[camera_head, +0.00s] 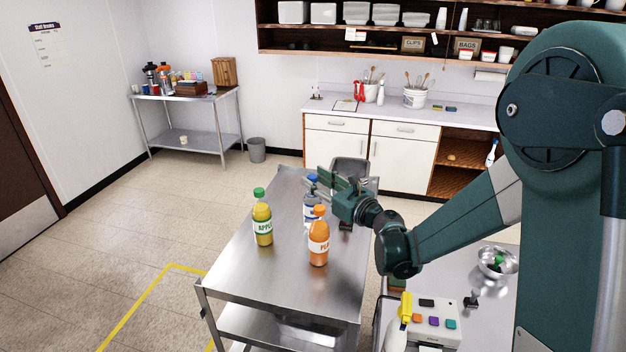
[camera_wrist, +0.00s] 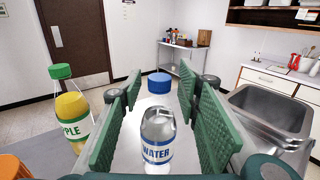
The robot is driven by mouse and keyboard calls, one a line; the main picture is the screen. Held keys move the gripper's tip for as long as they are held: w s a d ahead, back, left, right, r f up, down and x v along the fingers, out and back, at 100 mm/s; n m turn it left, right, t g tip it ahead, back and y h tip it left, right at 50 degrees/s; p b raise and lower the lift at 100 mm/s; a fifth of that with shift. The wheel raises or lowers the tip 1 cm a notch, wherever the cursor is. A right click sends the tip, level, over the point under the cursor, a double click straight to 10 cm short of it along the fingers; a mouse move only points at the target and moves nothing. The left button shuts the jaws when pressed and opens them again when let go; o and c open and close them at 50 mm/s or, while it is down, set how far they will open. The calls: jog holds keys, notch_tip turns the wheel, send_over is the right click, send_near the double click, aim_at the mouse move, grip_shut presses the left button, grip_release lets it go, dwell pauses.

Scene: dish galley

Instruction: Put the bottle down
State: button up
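The clear water bottle (camera_head: 310,213) with a blue cap and blue-and-white label is upright on the steel table, partly hidden by the orange bottle and my gripper in the head view. My gripper (camera_head: 328,184) reaches in from the right at the bottle's upper part. In the wrist view, the water bottle (camera_wrist: 157,127) is between the green finger pads of my gripper (camera_wrist: 165,120). The pads are apart, with a gap visible on each side of the bottle.
A green-capped apple juice bottle (camera_head: 262,220) stands left of the water bottle, and an orange-capped orange bottle (camera_head: 318,243) stands close in front. The steel table (camera_head: 280,290) is bare at its front. A sink basin (camera_wrist: 265,108) is at the right.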

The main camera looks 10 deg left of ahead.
jog(key=v, duration=1)
jog(key=shift+b, duration=0.45)
jog(key=shift+s+d, duration=0.1)
jog(key=s+d+f+n+g+h, duration=0.1)
jog(key=s+d+n+h, duration=0.6)
jog(key=s+d+n, duration=0.5)
jog(key=s+d+f+n+g+h, duration=0.1)
jog(key=s+d+n+g+h, duration=0.1)
jog(key=s+d+n+h, duration=0.5)
jog(key=s+d+n, duration=0.6)
jog(key=s+d, duration=1)
jog(key=s, duration=0.1)
jog(key=shift+f+g+h, duration=0.3)
jog(key=shift+f, duration=0.05)
jog(key=shift+d, duration=0.1)
notch_tip(320, 180, down, 10)
jog(key=b, duration=1)
